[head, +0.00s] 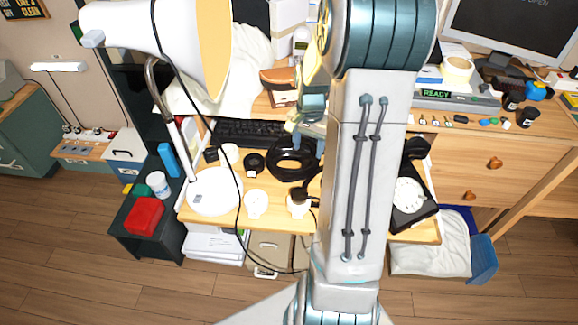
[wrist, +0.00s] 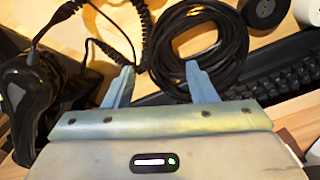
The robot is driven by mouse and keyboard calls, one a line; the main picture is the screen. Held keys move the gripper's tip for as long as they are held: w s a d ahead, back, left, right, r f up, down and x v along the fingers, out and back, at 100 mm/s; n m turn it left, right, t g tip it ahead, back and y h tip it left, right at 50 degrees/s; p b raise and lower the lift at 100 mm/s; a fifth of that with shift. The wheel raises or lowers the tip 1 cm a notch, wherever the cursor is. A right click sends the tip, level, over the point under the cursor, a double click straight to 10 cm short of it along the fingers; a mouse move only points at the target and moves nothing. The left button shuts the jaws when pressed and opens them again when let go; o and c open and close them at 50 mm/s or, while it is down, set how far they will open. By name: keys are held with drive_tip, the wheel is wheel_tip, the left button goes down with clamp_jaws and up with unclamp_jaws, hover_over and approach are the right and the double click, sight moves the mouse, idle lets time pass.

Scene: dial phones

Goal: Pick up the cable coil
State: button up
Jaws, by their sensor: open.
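The cable coil (head: 291,166) is a black ring of looped cable lying on the wooden desk, in front of the keyboard. It also shows at the top centre of the wrist view (wrist: 240,42). My gripper (wrist: 160,74) is open and empty, with its two pale blue fingers apart. In the wrist view the right fingertip overlaps the coil's near left part, and the left fingertip is left of the coil near a curly black cord. In the head view my gripper (head: 296,122) is just behind the coil. I cannot tell whether a finger touches it.
A black keyboard (head: 245,132) lies behind the coil. A black cylindrical thing (head: 253,163) stands left of it. A white desk lamp (head: 213,192) stands at the left. A black dial phone (head: 408,198) is at the right, partly behind my arm. A curly cord (wrist: 118,28) lies beside the coil.

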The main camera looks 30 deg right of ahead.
sight(305, 167)
wheel_tip(305, 167, down, 9)
drive_tip(key=shift+w+a+f+b, duration=0.1)
drive_tip(key=shift+a+f+b, duration=0.05)
drive_tip(key=shift+b, duration=0.5)
clamp_jaws()
